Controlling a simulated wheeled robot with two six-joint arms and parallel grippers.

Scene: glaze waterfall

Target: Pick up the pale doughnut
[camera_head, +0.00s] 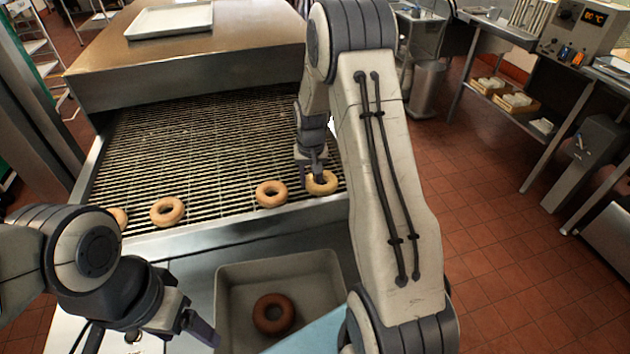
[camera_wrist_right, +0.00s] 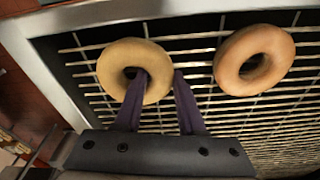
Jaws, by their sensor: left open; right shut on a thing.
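The pale doughnut (camera_head: 331,185) is at the right end of the front row on the wire conveyor. My right gripper (camera_head: 316,178) reaches down onto it and partly covers it. In the right wrist view the pale doughnut (camera_wrist_right: 112,66) shows with one finger in its hole and the other at its outer side. My right gripper (camera_wrist_right: 160,76) is shut on its ring. Whether it is clear of the wires I cannot tell. My left gripper (camera_head: 150,335) is open and empty at the lower left, beside a grey bin.
Browner doughnuts lie on the conveyor (camera_head: 220,140): one close by (camera_head: 260,196), one further left (camera_head: 157,218), one partly hidden at the left. The grey bin (camera_head: 230,275) in front holds a dark doughnut (camera_head: 262,319). A metal edge (camera_head: 230,233) separates conveyor and bin.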

